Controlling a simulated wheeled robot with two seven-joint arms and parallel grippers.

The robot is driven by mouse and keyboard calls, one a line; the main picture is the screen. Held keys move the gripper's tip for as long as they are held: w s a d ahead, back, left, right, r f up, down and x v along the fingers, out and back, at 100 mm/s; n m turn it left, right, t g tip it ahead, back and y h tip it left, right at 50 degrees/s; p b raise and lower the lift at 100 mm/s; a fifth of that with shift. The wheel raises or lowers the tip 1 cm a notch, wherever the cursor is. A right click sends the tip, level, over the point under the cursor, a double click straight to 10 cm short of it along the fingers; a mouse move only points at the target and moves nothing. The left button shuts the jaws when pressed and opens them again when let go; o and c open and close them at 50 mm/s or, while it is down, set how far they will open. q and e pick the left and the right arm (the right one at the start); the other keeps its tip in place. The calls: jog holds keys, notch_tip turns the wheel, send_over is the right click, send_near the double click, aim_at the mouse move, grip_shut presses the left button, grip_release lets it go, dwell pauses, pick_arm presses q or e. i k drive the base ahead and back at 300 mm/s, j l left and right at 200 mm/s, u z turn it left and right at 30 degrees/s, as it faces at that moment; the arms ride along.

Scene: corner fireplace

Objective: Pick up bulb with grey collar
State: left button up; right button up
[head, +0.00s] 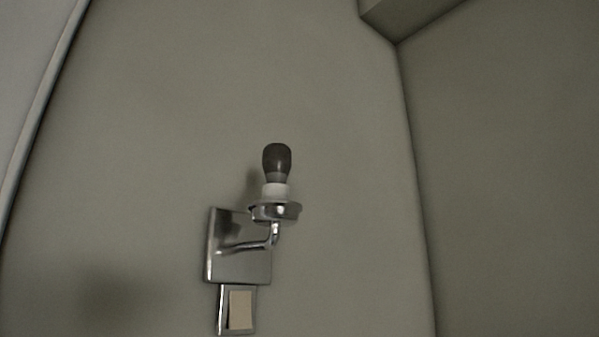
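A dark bulb with a grey collar (277,161) stands upright in a white socket (275,190). The socket sits on the round metal cup (276,211) of a shiny wall lamp. The lamp's curved arm joins a square metal wall plate (225,262), left of and below the bulb. Neither of my grippers shows in the head view.
A switch with a pale rocker (240,310) in a metal frame is on the wall just below the lamp plate. The wall around the bulb is bare. A wall corner runs down to the right of the lamp, and a ledge or beam (405,15) shows at the top right. A pale edge runs along the far left.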

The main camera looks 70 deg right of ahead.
aim_at(276, 161)
jog(key=z, duration=2.1)
jog(key=k, duration=0.05)
